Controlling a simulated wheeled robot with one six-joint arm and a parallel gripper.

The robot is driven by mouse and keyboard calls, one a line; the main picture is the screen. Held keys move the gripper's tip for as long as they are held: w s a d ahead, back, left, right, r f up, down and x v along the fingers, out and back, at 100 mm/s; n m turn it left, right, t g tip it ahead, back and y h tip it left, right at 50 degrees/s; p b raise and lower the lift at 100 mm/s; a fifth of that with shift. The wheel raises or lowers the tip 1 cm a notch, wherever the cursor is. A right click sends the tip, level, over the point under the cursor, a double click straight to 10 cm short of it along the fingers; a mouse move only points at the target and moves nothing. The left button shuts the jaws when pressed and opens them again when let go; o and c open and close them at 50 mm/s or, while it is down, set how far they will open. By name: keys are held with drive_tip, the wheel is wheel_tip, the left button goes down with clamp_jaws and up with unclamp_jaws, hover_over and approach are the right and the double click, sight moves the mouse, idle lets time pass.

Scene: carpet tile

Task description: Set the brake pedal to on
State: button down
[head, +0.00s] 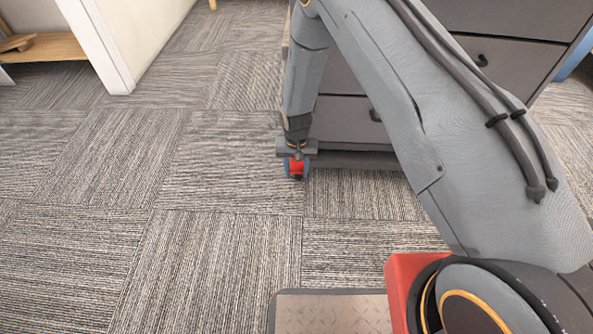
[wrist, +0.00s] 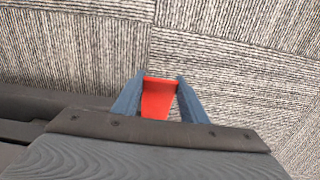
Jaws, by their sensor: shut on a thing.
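The brake pedal (wrist: 158,97) is a small red piece, seen between the two blue fingers of my gripper (wrist: 157,90) in the wrist view. In the head view the red pedal (head: 296,168) shows low down, near the floor at the front left corner of the grey drawer cabinet. My gripper (head: 297,172) points down there and is shut on the pedal. The fingers and wrist hide part of the pedal, and its tilt cannot be told. How the pedal joins the cabinet is hidden.
The grey drawer cabinet (head: 345,122) stands just behind and right of my gripper. A cream partition (head: 140,35) and a wooden shelf (head: 50,48) are at the upper left. The carpet (head: 150,200) to the left and in front is clear.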

drive_tip(key=shift+s+f, duration=0.15)
drive_tip(key=shift+f, duration=3.1)
drive_tip(key=c, duration=1.1)
unclamp_jaws()
